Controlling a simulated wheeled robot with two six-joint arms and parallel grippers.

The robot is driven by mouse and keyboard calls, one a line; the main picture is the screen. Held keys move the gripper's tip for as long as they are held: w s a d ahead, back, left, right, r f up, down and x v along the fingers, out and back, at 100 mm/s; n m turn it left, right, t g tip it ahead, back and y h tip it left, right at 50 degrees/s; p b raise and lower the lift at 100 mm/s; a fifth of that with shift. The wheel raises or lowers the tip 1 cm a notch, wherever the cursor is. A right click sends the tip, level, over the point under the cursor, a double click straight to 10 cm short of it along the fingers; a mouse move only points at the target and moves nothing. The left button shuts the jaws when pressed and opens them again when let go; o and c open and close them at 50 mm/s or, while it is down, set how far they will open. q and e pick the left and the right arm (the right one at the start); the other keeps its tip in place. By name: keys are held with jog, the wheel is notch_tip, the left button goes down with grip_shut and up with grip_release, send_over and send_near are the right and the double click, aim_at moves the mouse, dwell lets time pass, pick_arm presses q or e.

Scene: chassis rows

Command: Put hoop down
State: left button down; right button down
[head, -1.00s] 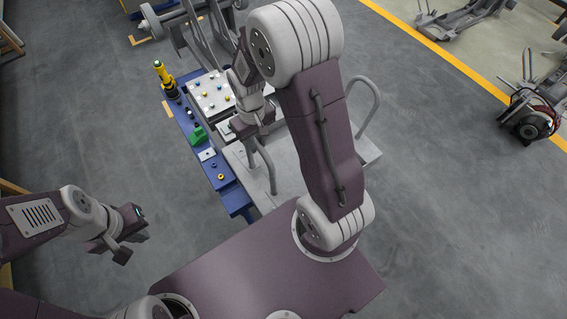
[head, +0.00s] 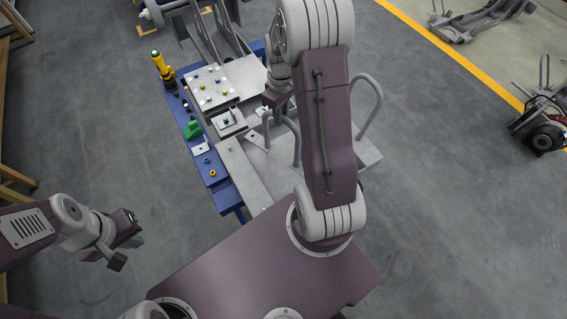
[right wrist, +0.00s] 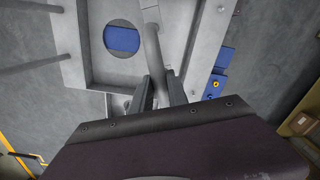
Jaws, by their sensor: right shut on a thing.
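My right gripper (head: 275,98) is above the grey chassis plate (head: 243,172), partly hidden behind my right arm in the head view. It is shut on a grey tubular hoop (head: 296,136), whose bar (right wrist: 153,45) runs between the fingers (right wrist: 158,90) in the right wrist view. The held hoop's lower part reaches towards the plate; I cannot tell whether it touches. A second grey hoop (head: 378,103) stands at the plate's right side. My left gripper (head: 124,252) is open and empty over bare floor at the lower left.
A red-and-black machine (head: 545,138) stands far right.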

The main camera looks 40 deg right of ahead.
notch_tip(320, 180, down, 10)
jog(key=shift+r, duration=0.15)
dwell(0.4)
jog(key=shift+a, duration=0.1)
jog(key=c, duration=1.3)
grip_release()
notch_tip(320, 180, up, 12)
jog(key=shift+r, duration=0.1)
jog(key=s+a+m, duration=0.1)
jog(key=s+a, duration=0.2)
jog(key=a, duration=0.2)
jog(key=s+a+m, duration=0.1)
jog(key=s+a, duration=0.3)
jog(key=a, duration=0.1)
jog(key=s+a+m+t, duration=0.1)
jog(key=s+a, duration=0.2)
jog(key=a, duration=0.2)
jog(key=shift+s, duration=0.25)
